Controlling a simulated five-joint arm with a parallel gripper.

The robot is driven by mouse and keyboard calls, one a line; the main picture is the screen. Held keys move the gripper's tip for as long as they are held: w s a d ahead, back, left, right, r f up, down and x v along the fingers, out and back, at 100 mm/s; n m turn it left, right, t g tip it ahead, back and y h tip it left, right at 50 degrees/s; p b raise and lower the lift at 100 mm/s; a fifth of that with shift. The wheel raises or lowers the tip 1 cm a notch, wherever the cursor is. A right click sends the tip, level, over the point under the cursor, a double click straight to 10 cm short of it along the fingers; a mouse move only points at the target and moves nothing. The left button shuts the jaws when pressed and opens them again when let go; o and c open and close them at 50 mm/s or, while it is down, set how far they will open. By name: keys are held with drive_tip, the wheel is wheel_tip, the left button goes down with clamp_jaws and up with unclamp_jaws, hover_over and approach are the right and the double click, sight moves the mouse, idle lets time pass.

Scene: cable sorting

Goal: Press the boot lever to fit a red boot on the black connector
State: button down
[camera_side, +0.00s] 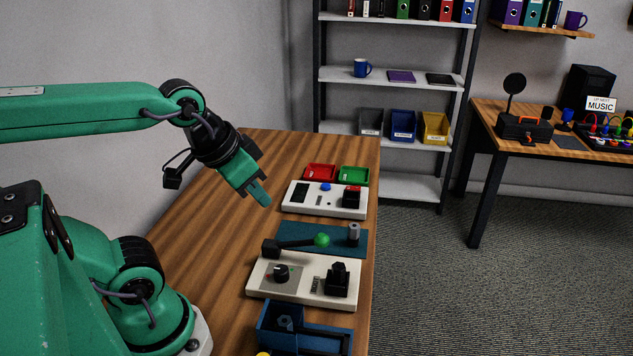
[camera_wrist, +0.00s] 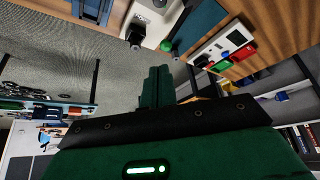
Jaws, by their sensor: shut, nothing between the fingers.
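The lever (camera_side: 295,243) is a black arm with a green ball knob (camera_side: 321,240), lying over a teal mat (camera_side: 340,236); the knob also shows in the wrist view (camera_wrist: 167,46). A grey upright cylinder (camera_side: 353,233) stands at the mat's right end. A black block with a red top (camera_side: 352,196) sits on the far white panel (camera_side: 318,207); I cannot tell whether it is the connector. My gripper (camera_side: 264,199) is shut and empty, in the air left of the far panel, apart from the lever. Its closed green fingers (camera_wrist: 157,85) show in the wrist view.
A near white panel (camera_side: 305,290) carries a dial (camera_side: 281,273) and a black block (camera_side: 338,279). Red (camera_side: 320,172) and green (camera_side: 354,176) trays stand behind the far panel. A blue bin (camera_side: 305,328) is at the front. The table's left part is bare wood.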

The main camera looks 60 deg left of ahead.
drive_tip(key=shift+w, duration=0.1)
idle(0.3)
drive_tip(key=w+a+f+n+g, duration=0.2)
drive_tip(key=w+n+g, duration=0.1)
drive_tip(key=w+g, duration=0.2)
drive_tip(key=w+a+f+n+g, duration=0.2)
drive_tip(key=w+n+g, duration=0.2)
drive_tip(key=w+g, duration=0.2)
drive_tip(key=shift+w+a+f+g+h, duration=0.15)
drive_tip(key=shift+w+g+h, duration=0.2)
drive_tip(key=shift+g, duration=0.35)
idle(0.5)
drive_tip(key=shift+f, duration=0.1)
drive_tip(key=shift+w+d+f, duration=0.3)
drive_tip(key=shift+f, duration=1.05)
drive_tip(key=shift+w+d+f, duration=0.25)
drive_tip(key=shift+d+f, duration=0.1)
drive_tip(key=shift+f, duration=1.05)
drive_tip(key=shift+w+d+f, duration=0.3)
drive_tip(key=shift+f, duration=1.05)
